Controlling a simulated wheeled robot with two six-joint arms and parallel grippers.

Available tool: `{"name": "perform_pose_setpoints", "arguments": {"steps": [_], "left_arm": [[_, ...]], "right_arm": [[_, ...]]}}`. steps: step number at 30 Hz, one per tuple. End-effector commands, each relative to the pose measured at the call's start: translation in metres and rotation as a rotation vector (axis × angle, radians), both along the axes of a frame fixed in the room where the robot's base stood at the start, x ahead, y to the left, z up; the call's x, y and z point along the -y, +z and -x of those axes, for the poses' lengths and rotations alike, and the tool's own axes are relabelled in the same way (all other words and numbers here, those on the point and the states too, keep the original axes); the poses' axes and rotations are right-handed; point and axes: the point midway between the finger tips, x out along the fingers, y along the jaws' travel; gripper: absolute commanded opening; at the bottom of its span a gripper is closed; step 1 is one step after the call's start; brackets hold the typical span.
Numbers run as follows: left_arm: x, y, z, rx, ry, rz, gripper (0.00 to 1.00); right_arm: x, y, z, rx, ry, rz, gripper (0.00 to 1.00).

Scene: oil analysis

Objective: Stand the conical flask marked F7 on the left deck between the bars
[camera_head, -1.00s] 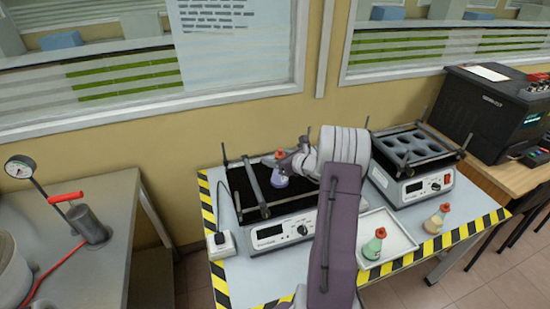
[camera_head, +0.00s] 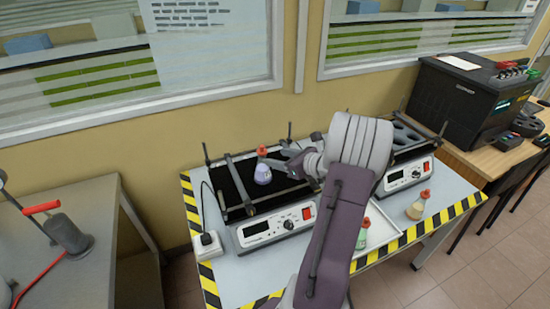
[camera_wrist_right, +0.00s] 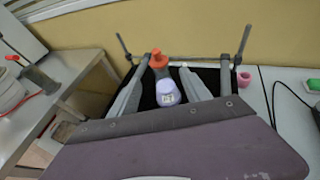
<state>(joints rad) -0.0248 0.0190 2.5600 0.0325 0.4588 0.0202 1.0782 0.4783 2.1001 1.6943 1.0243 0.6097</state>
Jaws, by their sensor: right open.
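A conical flask with violet liquid and a red stopper (camera_head: 263,174) stands upright on the black left deck (camera_head: 232,196), between the bars (camera_head: 242,183). It also shows in the wrist view (camera_wrist_right: 167,96), where its label is too small to read. My right gripper (camera_head: 280,160) is open at the right of the flask in the head view. In the wrist view its two fingers (camera_wrist_right: 163,72) are spread, one on each side of the flask, with gaps visible. My left gripper is not in view.
A second shaker (camera_head: 408,174) is at the right. A black box (camera_head: 465,100) stands beyond.

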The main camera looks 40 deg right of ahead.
Motion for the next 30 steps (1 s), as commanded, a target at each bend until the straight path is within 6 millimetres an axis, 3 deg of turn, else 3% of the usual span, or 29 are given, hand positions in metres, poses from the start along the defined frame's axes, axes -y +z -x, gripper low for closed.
{"name": "perform_pose_setpoints", "arguments": {"steps": [5, 8, 11, 13, 15, 18, 21, 24, 30], "left_arm": [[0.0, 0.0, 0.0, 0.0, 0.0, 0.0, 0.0], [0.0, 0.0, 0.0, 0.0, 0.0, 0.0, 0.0], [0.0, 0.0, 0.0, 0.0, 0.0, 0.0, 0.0], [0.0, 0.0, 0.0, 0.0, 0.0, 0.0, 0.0], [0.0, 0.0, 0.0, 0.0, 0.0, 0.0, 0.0], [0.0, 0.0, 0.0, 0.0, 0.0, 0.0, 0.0], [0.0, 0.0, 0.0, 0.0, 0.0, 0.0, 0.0], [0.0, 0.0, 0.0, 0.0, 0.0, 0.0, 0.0], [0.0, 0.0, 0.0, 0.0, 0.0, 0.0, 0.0]], "right_arm": [[-0.001, 0.0, 0.0, -0.002, 0.005, 0.001, 0.56], [-0.029, -0.008, -0.004, -0.043, 0.101, 0.045, 0.56], [-0.104, -0.029, -0.001, -0.151, 0.382, 0.188, 0.56], [-0.168, -0.05, 0.019, -0.235, 0.682, 0.363, 0.56], [-0.22, -0.071, 0.053, -0.293, 1.029, 0.591, 0.56], [-0.26, -0.093, 0.106, -0.291, 1.531, 0.963, 0.56], [-0.271, -0.102, 0.138, -0.194, 1.954, 1.325, 0.56], [-0.273, -0.103, 0.148, -0.058, 2.24, 1.605, 0.56], [-0.276, -0.102, 0.151, 0.085, 2.441, 1.826, 0.56]]}}
